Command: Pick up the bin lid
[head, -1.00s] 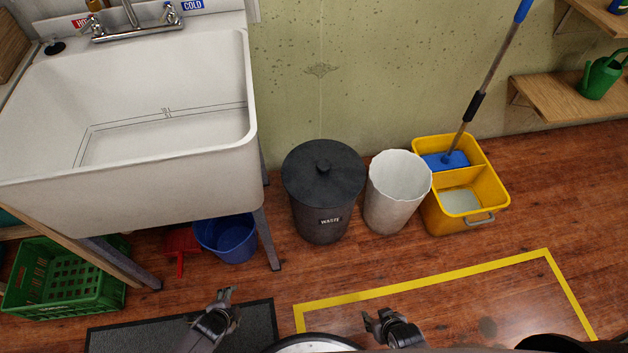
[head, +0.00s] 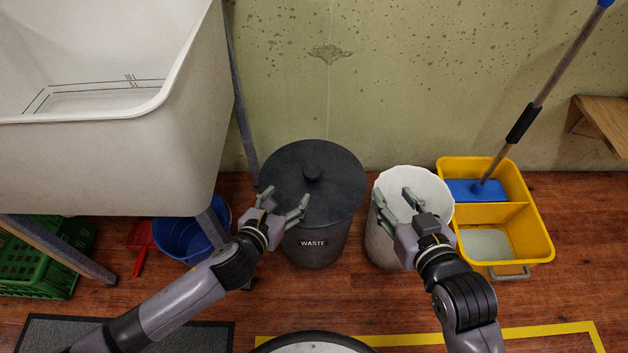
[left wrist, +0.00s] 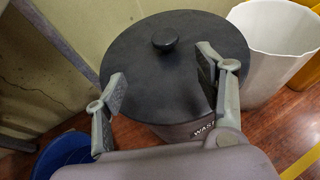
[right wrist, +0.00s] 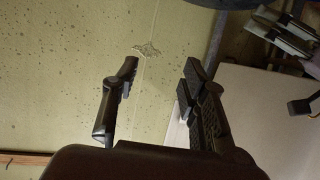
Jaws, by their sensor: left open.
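The bin lid (head: 330,180) is a round dark grey disc with a central knob (head: 312,172). It sits on the dark waste bin (head: 316,243), which is labelled WASTE. In the left wrist view the lid (left wrist: 150,70) and its knob (left wrist: 165,39) lie beyond the fingers. My left gripper (head: 284,200) is open and empty, over the front left part of the lid, short of the knob. My right gripper (head: 396,202) is open and empty above the white bin. The right wrist view shows its spread fingers (right wrist: 160,90) with the wall behind.
A white open bin (head: 380,247) stands right of the waste bin. A yellow mop bucket (head: 540,240) with a mop is further right. The white sink (head: 190,150) overhangs at left, above a blue bucket (head: 180,240) and a green crate (head: 40,270).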

